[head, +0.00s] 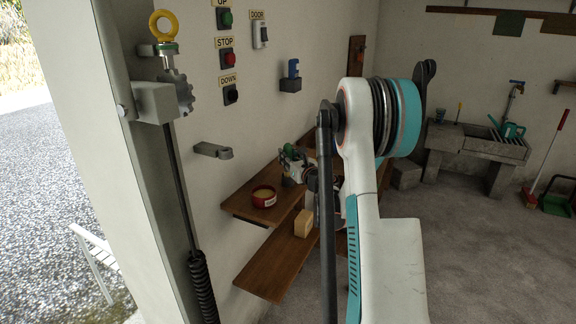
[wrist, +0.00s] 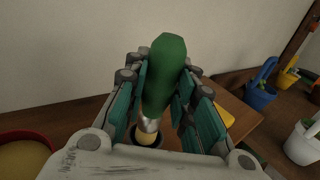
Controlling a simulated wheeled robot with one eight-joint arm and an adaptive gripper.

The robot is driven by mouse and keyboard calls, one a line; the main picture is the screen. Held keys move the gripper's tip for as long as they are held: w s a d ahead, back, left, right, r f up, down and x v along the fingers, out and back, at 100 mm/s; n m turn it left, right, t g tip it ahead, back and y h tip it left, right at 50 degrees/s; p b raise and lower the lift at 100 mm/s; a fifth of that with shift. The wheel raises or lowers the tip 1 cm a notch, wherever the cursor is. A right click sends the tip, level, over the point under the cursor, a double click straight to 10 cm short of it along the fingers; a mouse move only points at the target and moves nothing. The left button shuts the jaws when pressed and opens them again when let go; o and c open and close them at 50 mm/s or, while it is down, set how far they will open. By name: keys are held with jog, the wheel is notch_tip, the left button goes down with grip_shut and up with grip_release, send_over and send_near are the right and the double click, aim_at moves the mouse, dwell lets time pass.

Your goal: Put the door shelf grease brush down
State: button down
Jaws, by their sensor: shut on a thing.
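The grease brush (wrist: 165,75) has a green handle, a metal ferrule and a pale lower end. It stands roughly upright between the two fingers of my gripper (wrist: 163,100), which is shut on the handle. A dark round rim shows around or beneath its lower end; I cannot tell whether they touch. In the head view my gripper (head: 297,164) is over the upper wooden shelf (head: 239,208), near the wall, with a bit of green at it. My arm hides part of the shelf.
A red tin (head: 263,196) with pale contents stands left of my gripper, also in the wrist view (wrist: 22,154). A tan block (head: 303,223) lies on the lower shelf (head: 268,272). In the wrist view, a blue pot (wrist: 260,92) and a white pot (wrist: 303,144) stand at right.

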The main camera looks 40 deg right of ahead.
jog(key=shift+f, duration=1.2)
jog(key=shift+f+b, duration=0.15)
jog(key=shift+b, duration=0.25)
jog(key=c, duration=1.3)
grip_release()
jog(key=shift+c, duration=0.2)
jog(key=shift+s+r, duration=0.1)
jog(key=shift+r, duration=0.15)
jog(key=p+v, duration=0.2)
jog(key=v, duration=0.9)
jog(key=shift+s, duration=0.4)
jog(key=shift+f, duration=0.1)
